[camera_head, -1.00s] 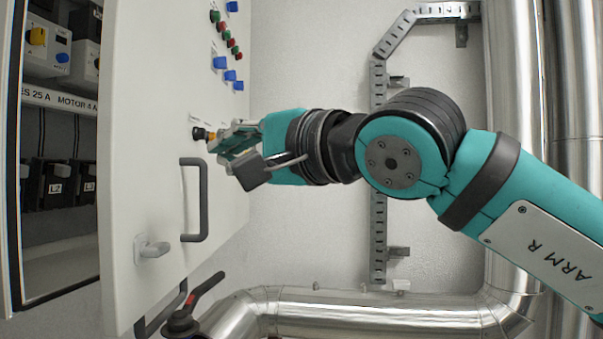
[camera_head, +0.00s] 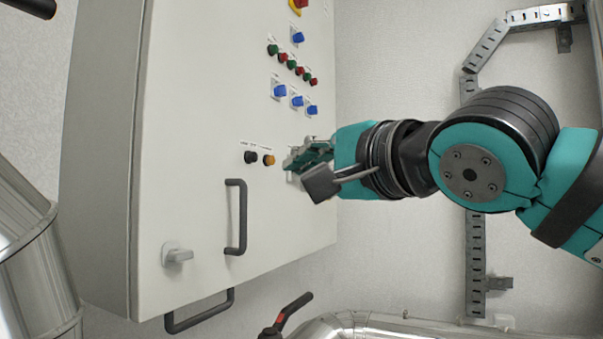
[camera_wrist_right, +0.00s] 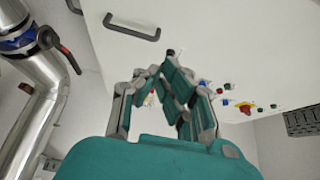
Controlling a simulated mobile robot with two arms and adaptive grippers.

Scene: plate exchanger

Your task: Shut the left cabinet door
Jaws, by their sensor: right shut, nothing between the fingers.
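The left cabinet door (camera_head: 215,110) is a light grey-white panel with buttons and blue switches. It lies against the cabinet body (camera_head: 98,170), with no interior showing. A dark grey bar handle (camera_head: 237,217) and a small light grey latch (camera_head: 177,255) are on its face. The handle also shows in the wrist view (camera_wrist_right: 131,30). My right gripper (camera_head: 296,160) is shut and empty at the door's right part, just right of the orange button (camera_head: 269,160). Whether the fingertips touch the door is unclear. My left gripper is not in view.
A dark bar (camera_head: 200,312) shows below the door's lower edge. A red-and-black lever valve (camera_head: 290,315) and a silver pipe (camera_head: 375,327) are at the bottom. A metal cable rail (camera_head: 475,250) runs up the wall. Another silver pipe (camera_head: 35,265) stands at left.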

